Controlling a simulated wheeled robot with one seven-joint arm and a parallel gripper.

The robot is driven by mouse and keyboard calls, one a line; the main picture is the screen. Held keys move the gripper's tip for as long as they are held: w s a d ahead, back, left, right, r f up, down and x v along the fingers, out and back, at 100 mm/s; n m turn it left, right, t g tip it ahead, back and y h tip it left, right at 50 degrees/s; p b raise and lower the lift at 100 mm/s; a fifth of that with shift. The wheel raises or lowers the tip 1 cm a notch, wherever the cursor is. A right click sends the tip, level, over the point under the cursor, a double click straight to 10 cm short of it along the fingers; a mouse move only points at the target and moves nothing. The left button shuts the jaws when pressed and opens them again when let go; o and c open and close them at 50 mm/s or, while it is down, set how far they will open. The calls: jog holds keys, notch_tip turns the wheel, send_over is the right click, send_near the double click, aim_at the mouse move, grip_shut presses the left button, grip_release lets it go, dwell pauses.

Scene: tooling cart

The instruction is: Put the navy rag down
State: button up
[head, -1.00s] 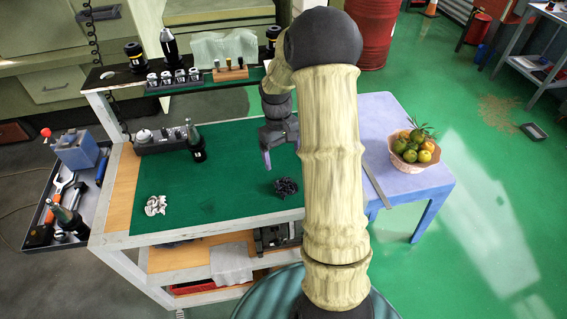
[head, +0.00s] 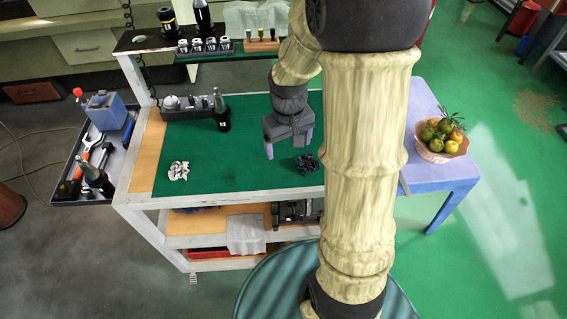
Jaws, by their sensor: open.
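The navy rag (head: 306,164) is a small dark crumpled bundle lying on the green mat (head: 235,165) of the cart top, toward its right side. My gripper (head: 289,151) is above the mat, just left of and a little above the rag in the picture. Its two purple-tipped fingers are spread and hold nothing. The rag is apart from the fingers. My arm covers the right end of the cart.
A crumpled white rag (head: 178,171) lies at the mat's left. A dark bottle-like holder (head: 221,112) stands near the mat's back edge. A blue table (head: 440,180) with a fruit basket (head: 440,142) stands at right. The mat's middle is clear.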

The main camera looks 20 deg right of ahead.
jog(key=s+a+r+t, duration=0.2)
jog(key=s+a, duration=0.3)
jog(key=s, duration=0.3)
jog(key=shift+m, duration=0.4)
jog(key=shift+c, duration=0.4)
